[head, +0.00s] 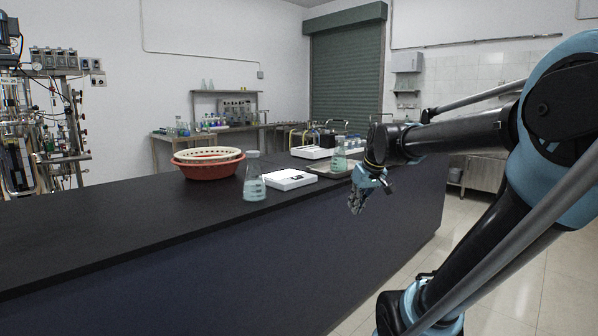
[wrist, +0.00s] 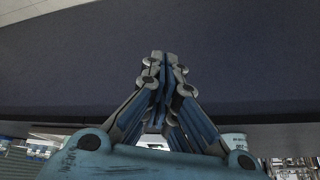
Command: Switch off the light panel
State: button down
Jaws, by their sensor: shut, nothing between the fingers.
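A flat white box (head: 289,180) with a small dark part on its top lies on the black bench; it may be the light panel, but I cannot tell for sure. I cannot make out a lit switch on it. My gripper (head: 356,207) hangs fingers down in front of the bench's front face, to the right of the white box and apart from it. In the wrist view my gripper (wrist: 158,58) has its fingertips together with nothing between them. The dark blue bench side fills most of that view; the white box cannot be made out there.
A flask (head: 254,184) of pale liquid stands just left of the white box. Another flask (head: 338,158) stands behind, near a tray. A red basket (head: 208,170) sits further left. The bench (head: 110,238) is clear at the near left.

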jog(key=w+a+r+n+y, duration=0.1)
jog(key=w+a+r, duration=0.4)
jog(key=w, duration=0.3)
jog(key=w+a+r+n+t+y, duration=0.1)
jog(key=w+a+r+n, duration=0.1)
jog(key=w+a+r, duration=0.3)
jog(key=w+a+r+n+t+y, duration=0.1)
jog(key=w+a+r, duration=0.4)
jog(key=w, duration=0.6)
jog(key=shift+a+n+y, duration=0.3)
jog(key=shift+a+n, duration=0.4)
jog(key=shift+r, duration=0.1)
send_over(298, 177)
notch_tip(298, 177, down, 7)
jog(key=shift+w+a+f, duration=0.1)
jog(key=shift+w, duration=0.05)
notch_tip(298, 177, down, 3)
jog(key=shift+w, duration=0.15)
jog(key=shift+d+f, duration=0.2)
jog(key=shift+f, duration=0.2)
